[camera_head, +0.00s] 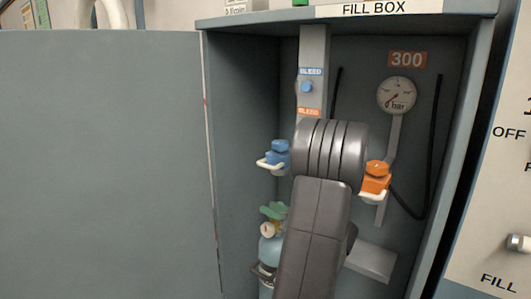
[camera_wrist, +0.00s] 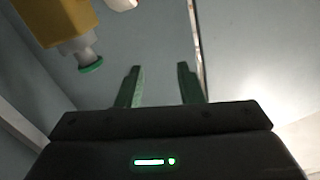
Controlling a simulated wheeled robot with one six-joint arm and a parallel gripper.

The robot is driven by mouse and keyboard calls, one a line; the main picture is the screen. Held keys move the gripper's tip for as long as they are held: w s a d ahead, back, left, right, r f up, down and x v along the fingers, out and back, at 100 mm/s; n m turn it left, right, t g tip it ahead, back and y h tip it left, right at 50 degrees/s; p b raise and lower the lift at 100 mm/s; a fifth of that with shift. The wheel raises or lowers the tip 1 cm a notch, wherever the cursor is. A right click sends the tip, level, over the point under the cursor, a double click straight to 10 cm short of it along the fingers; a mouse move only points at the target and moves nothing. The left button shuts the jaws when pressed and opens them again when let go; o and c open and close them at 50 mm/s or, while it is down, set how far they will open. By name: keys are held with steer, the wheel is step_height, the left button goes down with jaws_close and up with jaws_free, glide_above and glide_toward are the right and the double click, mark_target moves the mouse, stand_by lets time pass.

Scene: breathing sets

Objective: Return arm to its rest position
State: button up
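My gripper (camera_wrist: 156,82) shows in the wrist view with its two green fingers apart and nothing between them. It is open and empty, with grey panel surfaces beyond the fingertips. In the head view my dark grey arm reaches up into the open fill box (camera_head: 242,22), and it hides my gripper there.
A blue valve (camera_head: 276,154) is left of my arm and an orange valve (camera_head: 375,180) right of it. A gauge (camera_head: 397,95) is above right. A pale blue cylinder (camera_head: 268,252) with a green-topped valve stands low left. The open door (camera_head: 100,160) fills the left. A yellow fitting (camera_wrist: 62,20) is near my gripper.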

steer(key=w+a+r+p, duration=0.2)
steer(key=a+r+p, duration=0.1)
steer(key=r+p, duration=0.4)
steer(key=shift+w+r, duration=0.15)
steer(key=shift+r, duration=0.65)
steer(key=shift+a, duration=0.1)
